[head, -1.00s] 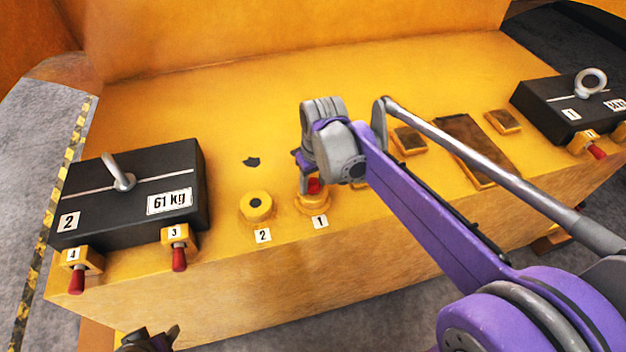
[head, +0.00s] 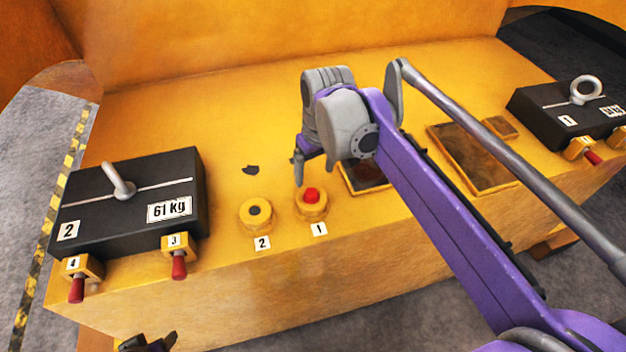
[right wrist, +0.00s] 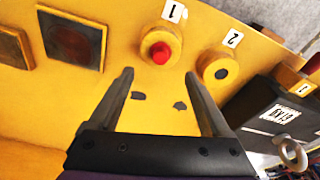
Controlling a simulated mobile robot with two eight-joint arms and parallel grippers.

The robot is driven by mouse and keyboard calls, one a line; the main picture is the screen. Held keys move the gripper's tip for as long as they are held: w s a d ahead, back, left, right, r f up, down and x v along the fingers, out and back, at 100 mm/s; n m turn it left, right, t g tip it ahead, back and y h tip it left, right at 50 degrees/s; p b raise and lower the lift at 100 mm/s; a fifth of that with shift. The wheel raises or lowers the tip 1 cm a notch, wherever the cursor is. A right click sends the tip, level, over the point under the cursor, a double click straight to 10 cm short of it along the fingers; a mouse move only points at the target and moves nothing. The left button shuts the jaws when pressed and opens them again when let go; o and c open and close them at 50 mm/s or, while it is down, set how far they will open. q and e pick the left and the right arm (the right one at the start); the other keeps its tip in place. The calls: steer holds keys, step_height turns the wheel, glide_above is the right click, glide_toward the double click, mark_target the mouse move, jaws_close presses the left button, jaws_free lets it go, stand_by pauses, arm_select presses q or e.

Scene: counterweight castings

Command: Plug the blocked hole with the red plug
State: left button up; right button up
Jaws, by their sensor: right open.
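The red plug (head: 311,195) sits in the round yellow boss labelled 1 (head: 312,212), with its red head showing on top. In the right wrist view the red plug (right wrist: 160,53) is centred in its boss. Boss 2 (head: 256,216), to its left in the head view, has a dark centre and no red in it. My right gripper (head: 312,172) is open and empty, above and behind boss 1 and apart from the plug. Its two fingers (right wrist: 159,75) are spread wide in the right wrist view. Part of my left gripper (head: 150,342) shows at the bottom edge; its jaws are unclear.
A black 61 kg weight (head: 130,200) with an eye stands at left, with red-handled pins (head: 179,264) before it. Another black weight (head: 570,112) stands at right. Dark framed recesses (head: 475,157) lie between. The yellow surface behind the bosses is clear apart from dark patches.

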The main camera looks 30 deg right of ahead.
steer(key=shift+s+r, duration=0.2)
steer(key=shift+r, duration=0.95)
steer(key=s+a+f+t, duration=0.2)
steer(key=s+a+f, duration=0.1)
steer(key=s+f, duration=0.3)
steer(key=s+a+f+t, duration=0.1)
steer(key=s+a+f, duration=0.2)
steer(key=s+f, duration=0.4)
step_height(320, 180, down, 2)
steer(key=shift+a+f+t, duration=0.25)
steer(key=shift+a+t, duration=0.15)
